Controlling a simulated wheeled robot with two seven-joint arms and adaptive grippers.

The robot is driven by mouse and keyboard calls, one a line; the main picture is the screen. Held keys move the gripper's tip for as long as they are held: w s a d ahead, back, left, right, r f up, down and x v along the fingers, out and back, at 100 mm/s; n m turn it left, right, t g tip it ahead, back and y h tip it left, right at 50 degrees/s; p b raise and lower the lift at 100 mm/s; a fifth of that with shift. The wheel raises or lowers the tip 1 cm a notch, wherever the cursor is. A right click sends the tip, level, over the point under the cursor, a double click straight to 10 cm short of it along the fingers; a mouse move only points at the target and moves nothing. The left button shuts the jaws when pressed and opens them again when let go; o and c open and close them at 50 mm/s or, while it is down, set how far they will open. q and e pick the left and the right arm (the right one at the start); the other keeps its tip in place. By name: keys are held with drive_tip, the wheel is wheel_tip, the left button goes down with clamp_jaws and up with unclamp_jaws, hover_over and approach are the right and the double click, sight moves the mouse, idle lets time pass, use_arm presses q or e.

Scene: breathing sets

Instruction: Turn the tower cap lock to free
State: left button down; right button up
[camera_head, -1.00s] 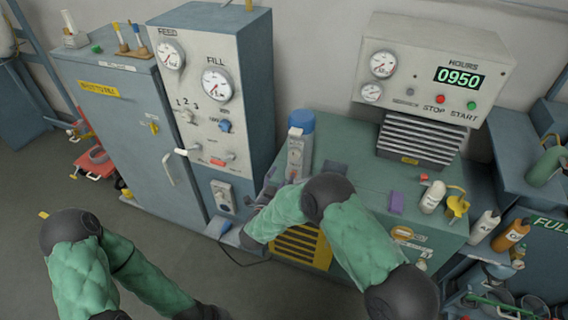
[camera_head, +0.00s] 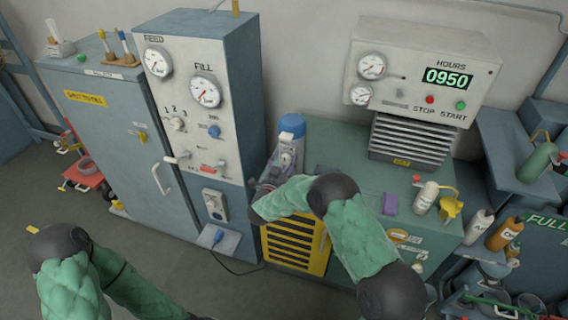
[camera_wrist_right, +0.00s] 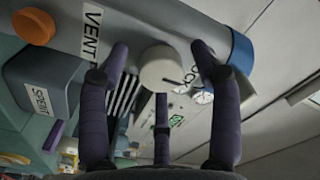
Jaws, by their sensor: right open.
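The tower (camera_head: 288,150) is a grey upright column with a blue cap (camera_head: 292,124), standing on the green bench beside the gauge cabinet. In the right wrist view the tower lies sideways, with its blue cap (camera_wrist_right: 242,62) at the right. A round pale knob (camera_wrist_right: 162,68) with a dark mark sits on the tower, beside a partly hidden label. My right gripper (camera_head: 272,176) is at the tower's front. Its purple fingers (camera_wrist_right: 160,60) are open, one on each side of the knob, with no clear contact visible. My left gripper is out of view; only its arm shows.
A box marked SPENT (camera_wrist_right: 42,85) and a VENT label (camera_wrist_right: 92,28) lie left of the knob in the wrist view. The gauge cabinet (camera_head: 236,100) stands close left of the tower. A purple block (camera_head: 390,204) and bottles (camera_head: 426,197) occupy the bench's right.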

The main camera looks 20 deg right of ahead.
drive_tip(key=c, duration=1.1)
drive_tip(key=shift+c, duration=0.2)
drive_tip(key=shift+n, duration=0.3)
drive_tip(key=n+p, duration=0.1)
drive_tip(key=n, duration=0.3)
drive_tip(key=n+p, duration=0.1)
drive_tip(key=n, duration=0.3)
drive_tip(key=shift+n+p, duration=0.3)
drive_tip(key=shift+n, duration=0.1)
drive_tip(key=n+p, duration=0.1)
drive_tip(key=n, duration=0.3)
drive_tip(key=shift+n, duration=0.3)
drive_tip(key=shift+f+n+p, duration=0.1)
drive_tip(key=shift+n+p, duration=0.7)
drive_tip(key=shift+n, duration=1.1)
